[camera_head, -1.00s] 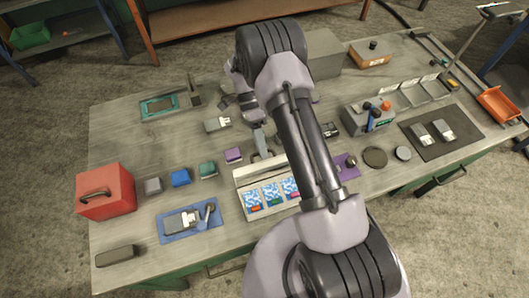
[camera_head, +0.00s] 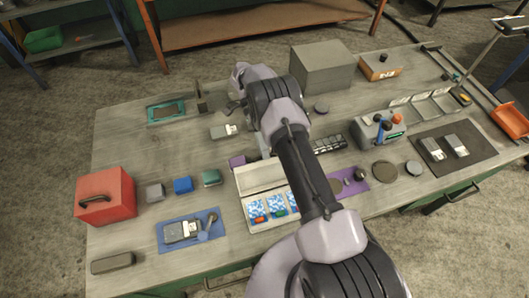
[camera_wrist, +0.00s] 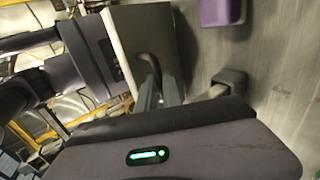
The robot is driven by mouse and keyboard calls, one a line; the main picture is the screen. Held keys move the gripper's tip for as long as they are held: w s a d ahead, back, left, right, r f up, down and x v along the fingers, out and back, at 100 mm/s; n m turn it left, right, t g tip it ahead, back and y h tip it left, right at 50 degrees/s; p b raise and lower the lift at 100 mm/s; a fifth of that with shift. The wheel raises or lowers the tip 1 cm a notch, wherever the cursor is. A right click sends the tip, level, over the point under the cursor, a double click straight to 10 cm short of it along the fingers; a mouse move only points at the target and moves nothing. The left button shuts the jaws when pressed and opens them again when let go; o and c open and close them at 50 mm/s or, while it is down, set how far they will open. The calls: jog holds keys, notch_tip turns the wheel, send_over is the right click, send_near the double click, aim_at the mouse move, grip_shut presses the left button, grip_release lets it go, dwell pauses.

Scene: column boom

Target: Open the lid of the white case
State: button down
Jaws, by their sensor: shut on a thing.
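The white case (camera_head: 248,213) stands near the middle of the table in the head view, with several blue-and-white packets showing inside. Its lid (camera_head: 262,178) is raised along the far side, its pale inner face toward the head camera. In the wrist view the lid (camera_wrist: 117,50) appears with a pale edge and a darker grey outer face. A dark curved handle (camera_wrist: 150,65) stands out from that face. My gripper (camera_wrist: 150,92) is shut on the handle, though the exact contact is partly hidden. In the head view my arm covers the case's right side and most of the gripper (camera_head: 263,146).
A purple block (camera_head: 238,160) lies close to the lid's left end. Teal (camera_head: 211,178), blue (camera_head: 183,185) and grey (camera_head: 155,192) blocks sit left of the case. A grey control box (camera_head: 378,133) and purple mat (camera_head: 352,183) are to the right. A large grey box (camera_head: 321,68) stands behind.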

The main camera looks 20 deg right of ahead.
jog(key=c, duration=1.5)
grip_release()
jog(key=r, duration=0.2)
jog(key=r+p, duration=0.1)
jog(key=r, duration=0.1)
jog(key=shift+s, duration=0.25)
jog(key=s+r+p, duration=0.1)
jog(key=s, duration=1.4)
jog(key=shift+s, duration=0.2)
jog(key=shift+s+a, duration=0.1)
